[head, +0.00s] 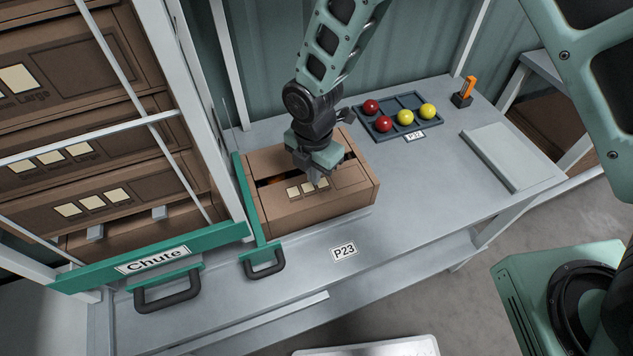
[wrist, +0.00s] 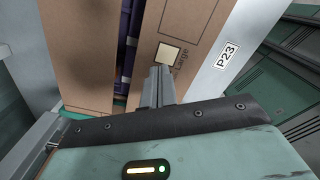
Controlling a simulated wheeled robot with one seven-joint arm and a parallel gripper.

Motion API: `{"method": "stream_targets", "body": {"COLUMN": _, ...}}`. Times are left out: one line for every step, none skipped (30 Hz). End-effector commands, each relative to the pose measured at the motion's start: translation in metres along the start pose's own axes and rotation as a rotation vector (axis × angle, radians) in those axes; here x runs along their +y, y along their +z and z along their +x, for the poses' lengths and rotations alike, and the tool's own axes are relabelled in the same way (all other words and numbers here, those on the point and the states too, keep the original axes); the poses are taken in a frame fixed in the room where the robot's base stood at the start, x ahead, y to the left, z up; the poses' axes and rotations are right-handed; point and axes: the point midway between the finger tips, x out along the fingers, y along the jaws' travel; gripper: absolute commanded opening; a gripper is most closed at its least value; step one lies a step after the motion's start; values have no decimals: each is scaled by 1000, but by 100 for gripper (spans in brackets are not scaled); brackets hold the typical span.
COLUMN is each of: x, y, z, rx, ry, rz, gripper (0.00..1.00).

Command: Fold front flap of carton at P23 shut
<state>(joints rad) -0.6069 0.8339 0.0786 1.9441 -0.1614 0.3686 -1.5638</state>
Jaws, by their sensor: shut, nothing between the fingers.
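The brown carton (head: 312,218) stands on the bench behind the P23 label (head: 344,252). Its front flap (head: 345,180), printed with cream squares, lies over the front half of the top, about level. The rear flap (wrist: 75,50) covers the back half. A dark slot between them shows something orange in the head view and purple (wrist: 128,45) in the wrist view. My gripper (head: 318,183) is shut and empty, pointing down at the front flap. In the wrist view its fingertips (wrist: 161,72) are at the flap's cream square; I cannot tell whether they touch.
A green chute gate (head: 155,260) with black handles and stacked cartons (head: 80,120) are at the left. A dark divided tray (head: 392,128) with red and yellow tomatoes, an orange tool in a holder (head: 464,94) and a pale panel (head: 505,155) lie right. The bench front is clear.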

Motion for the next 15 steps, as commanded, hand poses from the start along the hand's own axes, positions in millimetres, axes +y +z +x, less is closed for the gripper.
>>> {"method": "stream_targets", "body": {"x": 0, "y": 0, "z": -9, "rx": 0, "ry": 1, "rz": 0, "gripper": 0}}
{"method": "stream_targets", "body": {"x": 0, "y": 0, "z": -12, "rx": 0, "ry": 1, "rz": 0, "gripper": 0}}
{"method": "stream_targets", "body": {"x": 0, "y": 0, "z": -16, "rx": 1, "ry": 1, "rz": 0, "gripper": 0}}
{"method": "stream_targets", "body": {"x": 0, "y": 0, "z": -19, "rx": 1, "ry": 1, "rz": 0, "gripper": 0}}
{"method": "stream_targets", "body": {"x": 0, "y": 0, "z": -22, "rx": 1, "ry": 0, "rz": 0, "gripper": 0}}
{"method": "stream_targets", "body": {"x": 0, "y": 0, "z": -26, "rx": 0, "ry": 0, "rz": 0, "gripper": 0}}
{"method": "stream_targets", "body": {"x": 0, "y": 0, "z": -28, "rx": 0, "ry": 0, "rz": 0, "gripper": 0}}
{"method": "stream_targets", "body": {"x": 0, "y": 0, "z": -31, "rx": 0, "ry": 0, "rz": 0, "gripper": 0}}
{"method": "stream_targets", "body": {"x": 0, "y": 0, "z": -35, "rx": 0, "ry": -1, "rz": 0, "gripper": 0}}
{"method": "stream_targets", "body": {"x": 0, "y": 0, "z": -38, "rx": 0, "ry": -1, "rz": 0, "gripper": 0}}
{"method": "stream_targets", "body": {"x": 0, "y": 0, "z": -41, "rx": 0, "ry": -1, "rz": 1, "gripper": 0}}
{"method": "stream_targets", "body": {"x": 0, "y": 0, "z": -45, "rx": 0, "ry": 0, "rz": 1, "gripper": 0}}
{"method": "stream_targets", "body": {"x": 0, "y": 0, "z": -48, "rx": 0, "ry": 0, "rz": 1, "gripper": 0}}
{"method": "stream_targets", "body": {"x": 0, "y": 0, "z": -50, "rx": 0, "ry": 0, "rz": 1, "gripper": 0}}
{"method": "stream_targets", "body": {"x": 0, "y": 0, "z": -54, "rx": 0, "ry": 0, "rz": 1, "gripper": 0}}
